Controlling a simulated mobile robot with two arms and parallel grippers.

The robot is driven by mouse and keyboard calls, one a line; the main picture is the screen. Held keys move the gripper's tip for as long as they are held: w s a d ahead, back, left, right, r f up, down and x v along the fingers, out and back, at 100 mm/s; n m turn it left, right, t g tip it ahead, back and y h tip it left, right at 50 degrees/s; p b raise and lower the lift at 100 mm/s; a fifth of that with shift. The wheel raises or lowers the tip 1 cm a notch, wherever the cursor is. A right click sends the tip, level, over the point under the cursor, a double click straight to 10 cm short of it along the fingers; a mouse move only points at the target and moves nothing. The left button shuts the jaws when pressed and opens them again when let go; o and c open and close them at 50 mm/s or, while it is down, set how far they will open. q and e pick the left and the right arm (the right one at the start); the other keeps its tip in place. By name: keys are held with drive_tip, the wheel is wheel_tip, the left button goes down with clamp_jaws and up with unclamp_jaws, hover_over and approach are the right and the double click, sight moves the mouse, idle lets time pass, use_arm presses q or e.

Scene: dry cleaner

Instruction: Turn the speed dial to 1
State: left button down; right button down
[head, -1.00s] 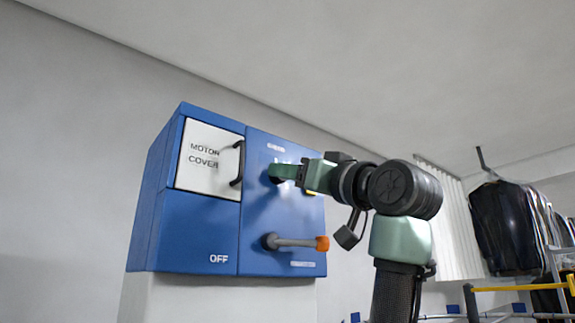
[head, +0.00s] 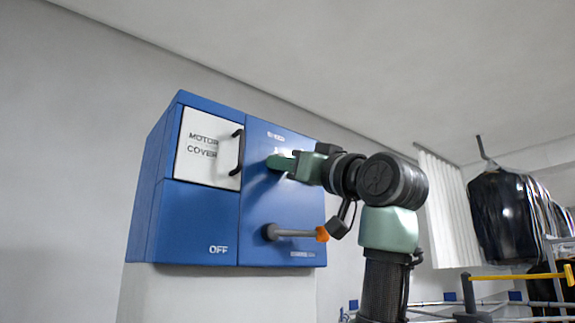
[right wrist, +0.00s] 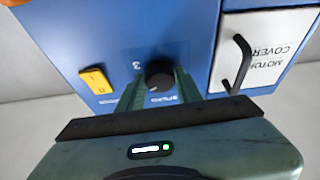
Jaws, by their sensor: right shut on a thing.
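The speed dial is a small round black knob (right wrist: 159,82) on the blue panel, seen in the right wrist view between my two green fingers. A white "3" shows beside it, and upside-down lettering is partly covered by a finger. Its pointer mark is too unclear to read. My right gripper (head: 280,162) reaches in from the right and is shut on the dial on the upper front of the blue control box (head: 190,225). In the head view the fingers hide the dial. My left gripper is not in view.
A white motor cover (head: 205,147) with a black handle (head: 238,152) is left of the dial. A lever with an orange tip (head: 322,234) sticks out below. A yellow switch (right wrist: 96,80) is beside the dial. Dark garments (head: 515,215) hang at the far right.

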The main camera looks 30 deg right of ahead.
drive_tip(key=shift+d+n, duration=0.1)
drive_tip(key=shift+n, duration=0.2)
drive_tip(key=shift+d+r+n+g+y+p, duration=0.15)
drive_tip(key=shift+n+g+y+p, duration=0.85)
drive_tip(key=shift+n, duration=1.55)
drive_tip(key=shift+d+r+n+g+y+p, duration=0.1)
drive_tip(key=shift+n+g+y+p, duration=0.3)
drive_tip(key=shift+n+y+p, duration=1.25)
drive_tip(key=shift+d+r+n+g+y+p, duration=0.15)
drive_tip(key=shift+n+g+y+p, duration=0.45)
drive_tip(key=shift+n+p, duration=1.95)
drive_tip(key=shift+f+n+b, duration=0.1)
drive_tip(key=shift+n+b, duration=0.75)
drive_tip(key=shift+n, duration=0.1)
drive_tip(key=c, duration=0.9)
unclamp_jaws()
drive_tip(key=shift+w, duration=0.15)
drive_tip(key=shift+c, duration=0.2)
